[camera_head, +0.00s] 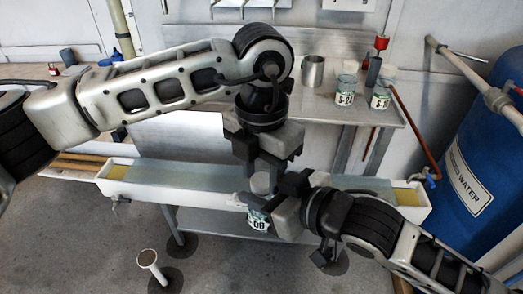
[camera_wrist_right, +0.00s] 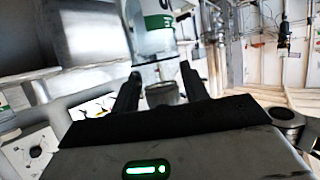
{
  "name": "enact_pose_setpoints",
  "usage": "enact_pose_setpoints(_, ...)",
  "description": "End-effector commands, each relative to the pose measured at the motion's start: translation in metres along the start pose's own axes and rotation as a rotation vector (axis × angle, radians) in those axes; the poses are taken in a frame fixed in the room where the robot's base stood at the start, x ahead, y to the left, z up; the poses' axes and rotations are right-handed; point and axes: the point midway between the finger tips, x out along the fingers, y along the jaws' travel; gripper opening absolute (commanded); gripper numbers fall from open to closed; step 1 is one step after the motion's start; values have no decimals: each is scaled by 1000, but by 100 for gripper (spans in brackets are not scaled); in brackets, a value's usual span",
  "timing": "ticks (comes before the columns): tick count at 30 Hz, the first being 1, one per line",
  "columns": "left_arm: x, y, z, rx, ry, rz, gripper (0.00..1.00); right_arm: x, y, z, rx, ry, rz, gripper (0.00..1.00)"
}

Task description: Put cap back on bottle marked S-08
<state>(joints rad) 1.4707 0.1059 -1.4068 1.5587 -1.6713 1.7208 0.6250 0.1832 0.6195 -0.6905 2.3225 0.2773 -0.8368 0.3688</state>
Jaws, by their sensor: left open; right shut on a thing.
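The bottle marked 08 (camera_head: 258,222) shows low in the middle of the head view, in front of the trough. It also shows in the right wrist view (camera_wrist_right: 155,42), label uppermost. My right gripper (camera_head: 272,192) is shut on this bottle at its upper part and covers much of it. In the right wrist view a grey round part (camera_wrist_right: 165,92) lies between the fingers; I cannot tell whether it is the cap or the bottle's neck. My left gripper (camera_head: 260,167) is open just above the bottle's top. No separate cap can be made out.
A long white trough (camera_head: 150,190) runs behind the grippers. On the metal shelf (camera_head: 325,105) stand a steel cup (camera_head: 312,72), bottle S-24 (camera_head: 346,90) and another labelled bottle (camera_head: 381,95). A blue water drum (camera_head: 490,150) stands at right. The floor at lower left is mostly free.

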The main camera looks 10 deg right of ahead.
Motion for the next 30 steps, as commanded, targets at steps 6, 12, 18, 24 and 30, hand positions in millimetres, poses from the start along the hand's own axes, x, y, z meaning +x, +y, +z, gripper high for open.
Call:
enact_pose_setpoints(6, 6, 0, 0, 0, 0, 0, 41, 0, 0, -1, 0, 2, 0, 0)
enact_pose_setpoints(12, 6, 0, 0, 0, 0, 0, 36, 0, 0, -1, 0, 2, 0, 0)
enact_pose_setpoints(18, 5, 0, 0, 0, 0, 0, 8, 0, 0, -1, -1, 2, 0, 0)
enact_pose_setpoints(24, 5, 0, 0, 57, 0, 1, 7, 0, 0, -1, 0, 2, 0, 0)
enact_pose_setpoints(30, 5, 1, 0, 273, 0, 2, 7, 0, 0, -1, 0, 2, 0, 0)
